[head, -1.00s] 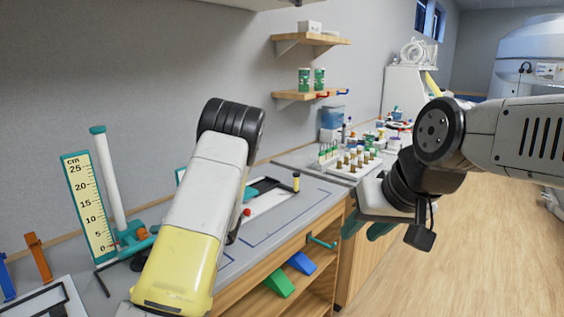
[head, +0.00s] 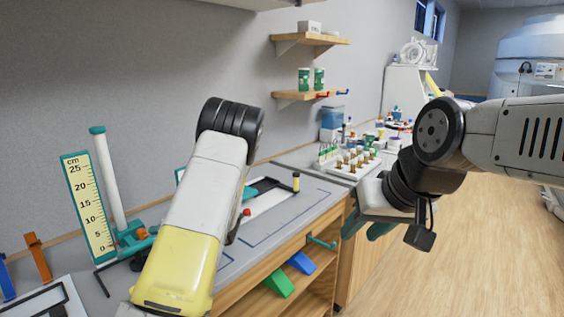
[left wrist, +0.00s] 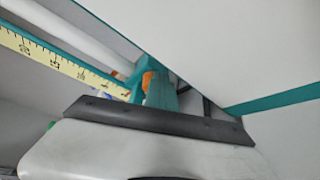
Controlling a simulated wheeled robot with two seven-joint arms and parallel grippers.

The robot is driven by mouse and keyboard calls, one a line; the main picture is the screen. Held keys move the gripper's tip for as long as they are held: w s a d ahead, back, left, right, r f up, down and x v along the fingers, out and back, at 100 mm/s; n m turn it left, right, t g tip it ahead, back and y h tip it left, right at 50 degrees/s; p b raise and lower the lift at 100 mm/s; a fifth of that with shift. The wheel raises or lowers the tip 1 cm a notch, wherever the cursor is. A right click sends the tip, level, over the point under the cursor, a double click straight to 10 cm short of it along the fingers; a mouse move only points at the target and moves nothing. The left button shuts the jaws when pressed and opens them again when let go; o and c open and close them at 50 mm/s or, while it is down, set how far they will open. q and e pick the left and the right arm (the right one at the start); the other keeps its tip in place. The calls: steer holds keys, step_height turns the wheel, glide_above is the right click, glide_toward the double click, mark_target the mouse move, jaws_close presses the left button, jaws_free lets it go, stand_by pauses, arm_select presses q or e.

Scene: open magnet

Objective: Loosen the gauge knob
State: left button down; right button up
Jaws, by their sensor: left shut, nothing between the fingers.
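In the left wrist view the scale (left wrist: 60,62) runs in from the left, and the orange knob (left wrist: 147,81) shows right by my teal fingers. My left gripper (left wrist: 162,92) is shut and empty beside the knob; I cannot tell whether they touch. In the head view my left forearm hides much of it. My right gripper (head: 367,228) hangs open and empty, far from the gauge.
Orange (head: 38,257) and blue stands are left of the gauge, by a dark-framed panel (head: 45,300). A vial rack (head: 347,160) stands farther along the bench. Green and blue wedges (head: 279,284) lie on the lower shelf. Wall shelves (head: 312,95) hang behind.

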arm_select(q)
steer(key=shift+s+a+r, duration=0.2)
steer(key=shift+s+r, duration=0.05)
steer(key=shift+r, duration=0.3)
steer(key=shift+s+a+r, duration=0.3)
steer(key=shift+r, duration=0.15)
steer(key=shift+w+d+r, duration=0.1)
steer(key=shift+d+r, duration=0.05)
steer(key=shift+r, duration=0.05)
steer(key=shift+s+d, duration=0.2)
steer(key=shift+d, duration=0.25)
steer(key=shift+s+d, duration=1.65)
steer(key=shift+d, duration=0.3)
